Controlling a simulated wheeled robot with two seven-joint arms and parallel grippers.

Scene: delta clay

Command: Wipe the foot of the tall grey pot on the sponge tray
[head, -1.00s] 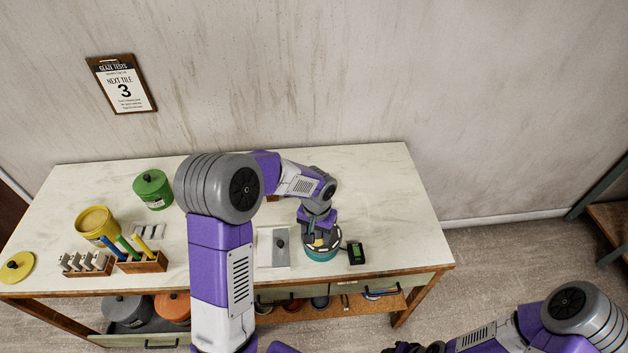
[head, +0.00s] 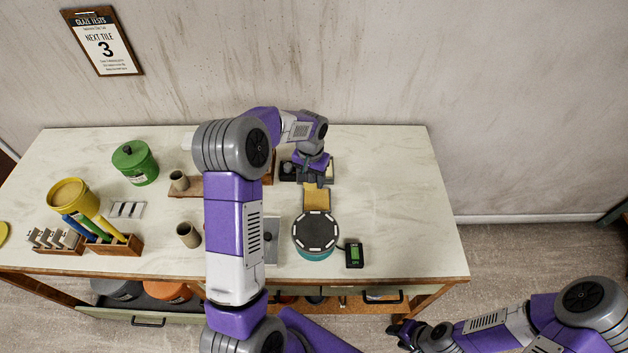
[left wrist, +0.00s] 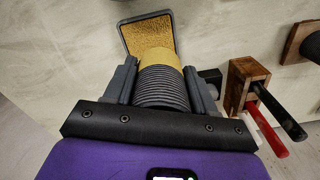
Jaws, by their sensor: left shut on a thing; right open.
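My left gripper (head: 316,184) is shut on the grey pot (left wrist: 163,88), which shows as a dark ribbed cylinder between the fingers in the left wrist view. A plain ochre band sits at the pot's far end. That end overlaps the sponge tray (left wrist: 125,38), a dark-rimmed tray with a yellow sponge; I cannot tell whether they touch. In the head view the tray (head: 316,199) lies just behind the round turntable, and the pot is largely hidden by my gripper. My right gripper (head: 402,336) is open and empty, in front of the table at lower right.
A wooden holder (left wrist: 247,80) with black and red handles is close to my left gripper. Small pots (head: 188,235) stand left. The table's right side is clear.

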